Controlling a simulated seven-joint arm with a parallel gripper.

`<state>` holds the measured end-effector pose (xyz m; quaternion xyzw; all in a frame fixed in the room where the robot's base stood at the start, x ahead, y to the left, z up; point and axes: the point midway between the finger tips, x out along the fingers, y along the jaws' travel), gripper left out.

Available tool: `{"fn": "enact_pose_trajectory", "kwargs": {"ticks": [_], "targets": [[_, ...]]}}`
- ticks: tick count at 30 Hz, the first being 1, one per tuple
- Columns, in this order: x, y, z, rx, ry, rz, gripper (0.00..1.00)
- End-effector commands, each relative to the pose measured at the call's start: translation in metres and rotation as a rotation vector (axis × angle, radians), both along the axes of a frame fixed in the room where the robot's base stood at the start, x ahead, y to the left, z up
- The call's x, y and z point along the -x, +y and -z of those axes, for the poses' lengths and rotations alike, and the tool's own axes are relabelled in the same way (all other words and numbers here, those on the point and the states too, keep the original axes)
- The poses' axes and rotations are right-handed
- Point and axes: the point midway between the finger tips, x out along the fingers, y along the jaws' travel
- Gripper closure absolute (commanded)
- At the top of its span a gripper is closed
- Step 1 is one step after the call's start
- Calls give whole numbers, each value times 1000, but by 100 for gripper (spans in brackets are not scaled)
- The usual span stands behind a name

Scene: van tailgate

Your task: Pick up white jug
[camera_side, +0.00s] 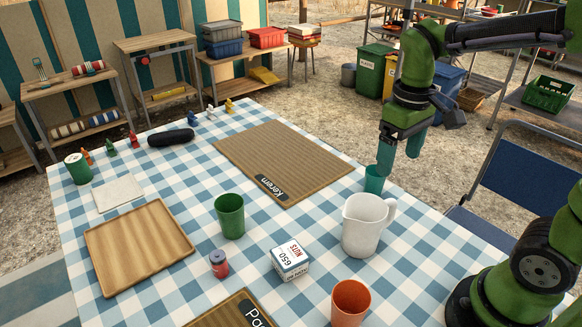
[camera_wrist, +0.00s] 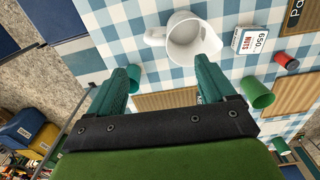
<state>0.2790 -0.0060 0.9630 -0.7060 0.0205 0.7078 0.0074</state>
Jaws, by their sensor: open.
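The white jug (camera_side: 366,224) stands upright on the checked tablecloth at the right side of the table, its handle towards the upper right in the side view. In the wrist view the jug (camera_wrist: 187,37) shows from above, beyond the fingertips, with its handle to the left. My gripper (camera_side: 402,150) is above the table's right edge, behind and above the jug and apart from it. In the wrist view my gripper (camera_wrist: 168,80) has its two teal fingers spread wide with nothing between them.
A teal cup (camera_side: 374,180) stands just behind the jug, close below my gripper. A nuts box (camera_side: 290,261), an orange cup (camera_side: 350,302), a green cup (camera_side: 230,216) and a small red can (camera_side: 219,264) stand nearby. A brown mat (camera_side: 310,175) lies behind. A blue chair (camera_side: 530,185) is at right.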

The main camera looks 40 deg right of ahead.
Motion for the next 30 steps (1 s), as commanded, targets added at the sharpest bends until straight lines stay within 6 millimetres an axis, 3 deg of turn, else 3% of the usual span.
{"fn": "enact_pose_trajectory", "kwargs": {"ticks": [9, 30], "targets": [[1, -2, 68, -1, 4, 3, 17], [1, -10, 140, -2, 0, 4, 17]]}}
